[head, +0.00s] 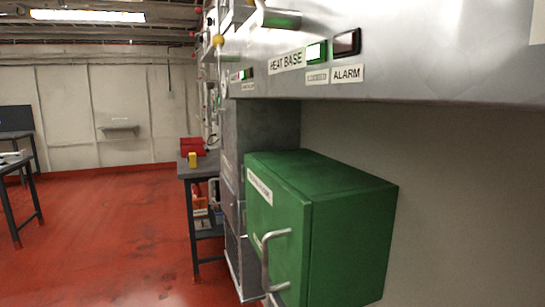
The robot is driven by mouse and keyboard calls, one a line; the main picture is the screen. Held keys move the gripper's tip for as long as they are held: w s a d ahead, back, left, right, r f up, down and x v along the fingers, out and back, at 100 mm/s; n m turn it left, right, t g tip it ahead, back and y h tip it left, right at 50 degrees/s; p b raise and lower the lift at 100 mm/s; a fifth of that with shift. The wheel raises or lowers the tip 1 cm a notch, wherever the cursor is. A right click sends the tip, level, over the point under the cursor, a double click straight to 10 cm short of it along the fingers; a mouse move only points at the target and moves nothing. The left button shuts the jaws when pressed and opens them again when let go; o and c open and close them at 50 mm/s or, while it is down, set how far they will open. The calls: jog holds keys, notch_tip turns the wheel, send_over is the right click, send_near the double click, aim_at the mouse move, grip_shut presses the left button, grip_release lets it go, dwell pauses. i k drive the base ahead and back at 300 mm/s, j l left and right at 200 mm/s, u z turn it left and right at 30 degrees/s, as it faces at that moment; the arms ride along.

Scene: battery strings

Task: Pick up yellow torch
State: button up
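A small yellow object (192,160), which may be the yellow torch, stands near the front edge of a grey table (185,174) in the middle distance, left of the picture's centre. It is too small for me to make out its details. A red box (193,144) is just behind it on the same table. My gripper is not in view.
A green cabinet (345,230) with a metal handle juts out at the near right, under a metal panel (440,50) labelled HEAT BASE and ALARM. Another table (14,162) stands at the far left. The red floor (110,230) between the tables is clear.

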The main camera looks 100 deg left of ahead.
aim_at(192, 158)
jog(key=u, duration=3.4)
jog(key=z, duration=0.45)
jog(key=i+j+z, duration=0.15)
jog(key=z, duration=0.2)
jog(key=i+j+z, duration=0.15)
jog(key=z, duration=0.2)
jog(key=i+j+z, duration=0.1)
jog(key=j+z, duration=0.25)
jog(key=i+j+z, duration=0.25)
jog(key=j, duration=0.6)
jog(key=i+j+z, duration=0.1)
jog(key=j+z, duration=0.15)
jog(key=j, duration=0.6)
jog(key=j+z, duration=0.25)
jog(key=j, duration=1.75)
jog(key=i+j, duration=0.15)
jog(key=j, duration=2.05)
jog(key=i+z, duration=0.05)
